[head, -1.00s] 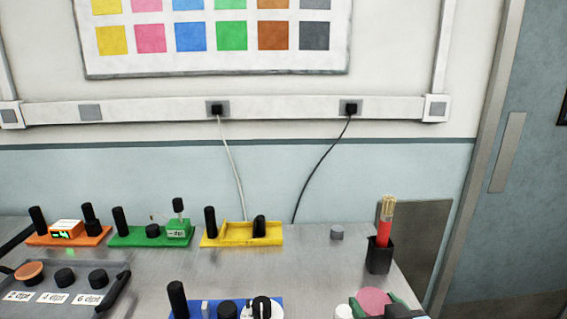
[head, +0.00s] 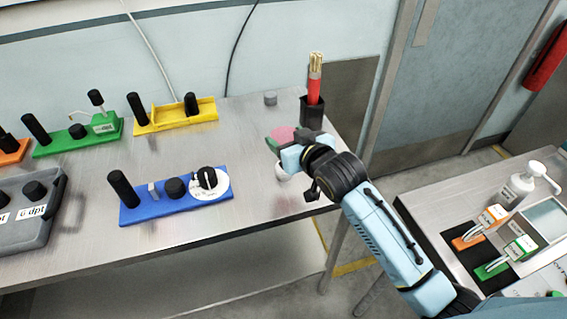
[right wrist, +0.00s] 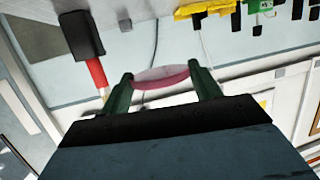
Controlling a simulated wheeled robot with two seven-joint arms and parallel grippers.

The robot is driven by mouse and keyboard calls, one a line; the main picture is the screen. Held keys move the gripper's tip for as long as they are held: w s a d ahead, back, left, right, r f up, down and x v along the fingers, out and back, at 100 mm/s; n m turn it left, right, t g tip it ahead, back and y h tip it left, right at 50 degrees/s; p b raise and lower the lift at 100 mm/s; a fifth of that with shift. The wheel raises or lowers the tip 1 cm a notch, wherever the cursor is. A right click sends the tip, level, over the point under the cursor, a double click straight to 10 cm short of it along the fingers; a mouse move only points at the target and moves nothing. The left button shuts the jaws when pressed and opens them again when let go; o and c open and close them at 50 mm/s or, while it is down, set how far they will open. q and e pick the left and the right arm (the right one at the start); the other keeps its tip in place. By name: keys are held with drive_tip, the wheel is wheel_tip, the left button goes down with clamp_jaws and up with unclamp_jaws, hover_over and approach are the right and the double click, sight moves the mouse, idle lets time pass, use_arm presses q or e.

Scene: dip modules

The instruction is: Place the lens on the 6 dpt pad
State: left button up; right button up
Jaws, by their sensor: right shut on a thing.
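My right gripper (head: 282,139) is over the table's right part, in front of the pencil cup. In the right wrist view its green fingers (right wrist: 162,84) are shut on a pink lens (right wrist: 163,76), one at each side of its rim. The lens also shows in the head view (head: 285,132); its height above the table is hard to judge. The grey tray (head: 30,244) is at the far left edge, partly cut off. Its black 6 dpt pad (head: 34,190) stands bare behind the "6 dpt" label (head: 33,212). My left gripper is not in view.
A blue module (head: 145,213) with black knobs and a dial stands between the tray and my right gripper. Green (head: 50,147) and yellow (head: 172,119) modules stand behind. A black cup (head: 312,113) with pencils is close behind my gripper. Bare tabletop lies between the module rows.

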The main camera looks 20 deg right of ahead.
drive_tip(key=shift+w, duration=0.4)
drive_tip(key=shift+f+b, duration=0.45)
drive_tip(key=shift+f, duration=4.4)
drive_tip(key=shift+f, duration=0.15)
drive_tip(key=o, duration=0.9)
drive_tip(key=shift+o, duration=0.2)
